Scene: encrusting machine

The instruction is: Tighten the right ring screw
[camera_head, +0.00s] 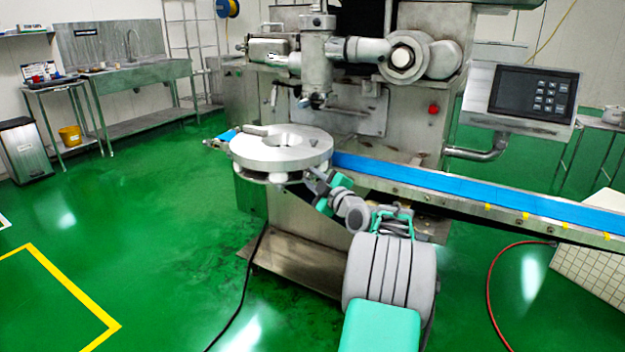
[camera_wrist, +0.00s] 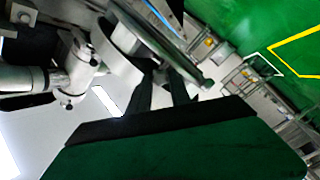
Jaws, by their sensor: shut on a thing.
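The pale metal ring (camera_head: 243,146), a thick round disc with a central hole, sits in front of the machine below its nozzle head. Its rim also shows at the top of the wrist view (camera_wrist: 172,48). My gripper (camera_head: 312,174) is at the ring's right underside, reaching up from the lower right. In the wrist view its two dark fingers (camera_wrist: 162,78) point up to the ring's edge and are shut on the right ring screw. The screw itself is mostly hidden by the fingers and the ring, so its turn and seating cannot be told.
A blue conveyor belt (camera_head: 450,190) runs right from behind the ring, close to my arm. The nozzle head (camera_head: 316,60) hangs above the ring. A control panel (camera_head: 533,92) stands at the right. The green floor at left is clear. A red hose (camera_head: 489,290) lies at lower right.

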